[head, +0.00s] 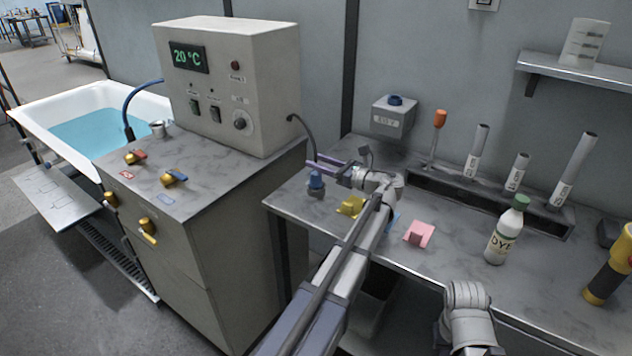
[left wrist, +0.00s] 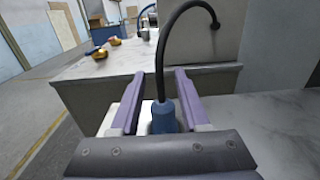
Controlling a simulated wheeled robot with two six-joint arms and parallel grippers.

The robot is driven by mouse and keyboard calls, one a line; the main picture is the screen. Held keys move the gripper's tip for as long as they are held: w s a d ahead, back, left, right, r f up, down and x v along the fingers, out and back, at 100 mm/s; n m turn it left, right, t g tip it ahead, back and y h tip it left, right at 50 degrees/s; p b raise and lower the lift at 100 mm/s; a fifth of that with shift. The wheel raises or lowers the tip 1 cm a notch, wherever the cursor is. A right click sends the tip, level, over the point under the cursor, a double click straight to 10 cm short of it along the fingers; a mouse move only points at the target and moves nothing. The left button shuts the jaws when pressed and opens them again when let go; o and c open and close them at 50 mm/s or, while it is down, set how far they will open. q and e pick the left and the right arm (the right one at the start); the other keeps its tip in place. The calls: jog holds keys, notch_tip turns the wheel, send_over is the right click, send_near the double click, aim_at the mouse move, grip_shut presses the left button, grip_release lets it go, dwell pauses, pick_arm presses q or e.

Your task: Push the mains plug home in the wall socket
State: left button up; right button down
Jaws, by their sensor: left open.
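The blue mains plug (head: 316,186) appears upright at the left end of the bench, with its black cable rising from its top to the side of the control cabinet. In the left wrist view the plug (left wrist: 164,117) and cable sit between the two purple fingers. My left gripper (head: 328,168) is open around it, with gaps visible on both sides. A grey box (head: 393,119) with a dark blue round fitting on top is by the wall behind the bench; it looks like the socket, but its opening cannot be made out. My right gripper's jaws are not seen.
The control cabinet (head: 230,85) stands left of the bench. Yellow (head: 351,206) and pink (head: 418,233) pieces lie near the bench's front. A dye bottle (head: 506,231), a rack of labelled tubes (head: 487,201) and a yellow-black torch (head: 610,268) occupy the right. A shelf (head: 575,72) juts from the wall.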

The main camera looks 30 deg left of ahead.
pick_arm(q)
jog(key=a, duration=0.4)
jog(key=shift+w+a+f, duration=0.1)
jog(key=shift+w+f, duration=0.05)
jog(key=shift+f, duration=0.1)
grip_shut()
dwell(1.1)
